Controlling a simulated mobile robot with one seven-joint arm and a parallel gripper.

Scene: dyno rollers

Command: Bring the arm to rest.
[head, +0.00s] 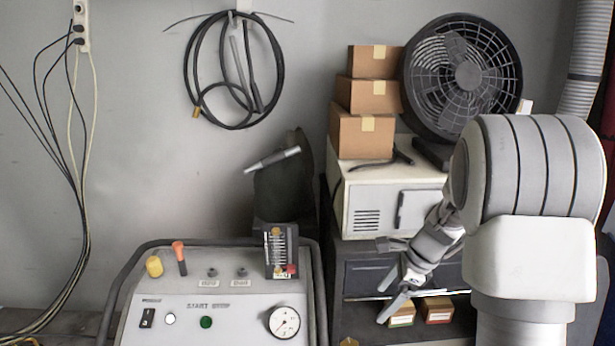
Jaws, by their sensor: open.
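My arm comes in from the right side of the head view, its thick grey and white links in front of the dark cabinet. My gripper (388,280) points down and to the left, its two fingers apart with nothing between them. It is in the air to the right of the control panel (240,298), apart from it. The arm hides part of the cabinet and the fan's lower right.
The panel carries knobs, a gauge (284,322) and a small dark box (281,250). A white case (376,212) with stacked cartons (362,135) stands on the dark cabinet (350,270). A black fan (463,75) stands beside them. Cables hang at left.

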